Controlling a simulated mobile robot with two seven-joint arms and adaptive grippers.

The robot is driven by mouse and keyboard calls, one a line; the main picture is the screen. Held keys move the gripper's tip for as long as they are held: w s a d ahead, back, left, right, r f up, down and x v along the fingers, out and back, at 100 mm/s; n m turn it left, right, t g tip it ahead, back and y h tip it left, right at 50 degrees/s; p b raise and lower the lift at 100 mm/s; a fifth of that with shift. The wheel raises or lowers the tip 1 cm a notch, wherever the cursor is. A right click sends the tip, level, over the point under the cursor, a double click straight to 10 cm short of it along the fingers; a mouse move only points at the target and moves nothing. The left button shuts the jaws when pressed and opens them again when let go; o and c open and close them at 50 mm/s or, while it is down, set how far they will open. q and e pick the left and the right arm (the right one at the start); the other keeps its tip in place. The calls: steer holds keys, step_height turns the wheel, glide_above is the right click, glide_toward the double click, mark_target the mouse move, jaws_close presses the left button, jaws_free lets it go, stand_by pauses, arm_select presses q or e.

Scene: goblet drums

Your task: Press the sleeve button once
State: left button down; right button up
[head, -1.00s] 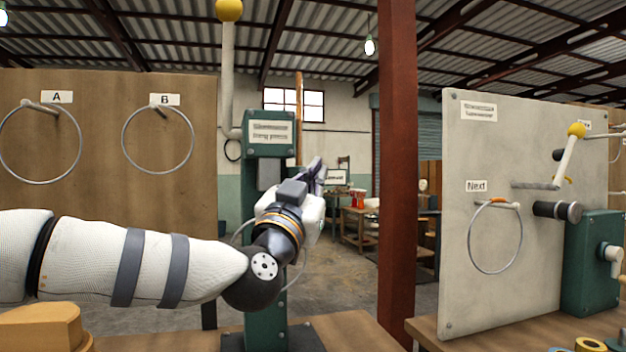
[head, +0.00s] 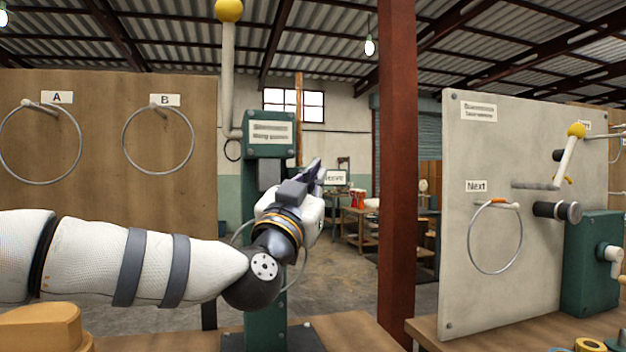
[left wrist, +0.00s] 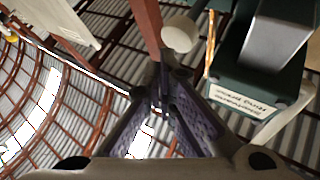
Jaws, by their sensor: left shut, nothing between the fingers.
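My left gripper (head: 316,168) is shut and empty, in front of and just right of the green ring press (head: 268,190). Its closed fingertips (left wrist: 164,65) point away from me. A small white sign (head: 335,177) shows just right of the fingertips in the head view; its text is too blurred to read surely. In the left wrist view, a cream rounded cylinder (left wrist: 180,34) shows just beyond the fingertips, and I cannot tell whether it is the sleeve button or whether they touch. My right gripper is not in view.
The press has a lever with a yellow knob (head: 229,10). Rings hang on a wooden board (head: 95,110) at left. A red-brown post (head: 397,180) stands right of my gripper. A grey panel (head: 470,290) with a ring and crank is farther right.

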arm_select(q)
steer(key=shift+w+a, duration=0.1)
steer(key=shift+w, duration=0.15)
